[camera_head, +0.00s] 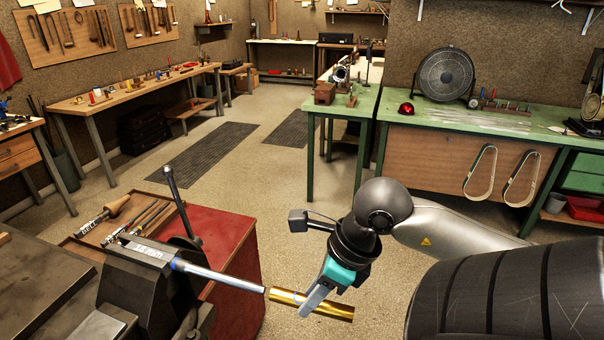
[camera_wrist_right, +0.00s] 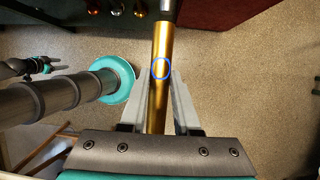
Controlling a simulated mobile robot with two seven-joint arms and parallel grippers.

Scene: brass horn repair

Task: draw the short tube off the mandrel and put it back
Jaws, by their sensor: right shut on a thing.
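The short tube (camera_head: 328,309) is a brass-coloured pipe to the right of the vise. My right gripper (camera_head: 312,300) is shut on it, with a finger on each side in the right wrist view (camera_wrist_right: 159,105). The mandrel (camera_head: 215,276) is a silver rod that points out of the vise (camera_head: 150,285) to the right. The tube (camera_wrist_right: 162,45) shows a blue ring mark in the wrist view.
The vise stands on a dark bench (camera_head: 35,280) at lower left. A red cabinet (camera_head: 222,240) with a tool tray (camera_head: 78,243) sits behind it. The floor between is open.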

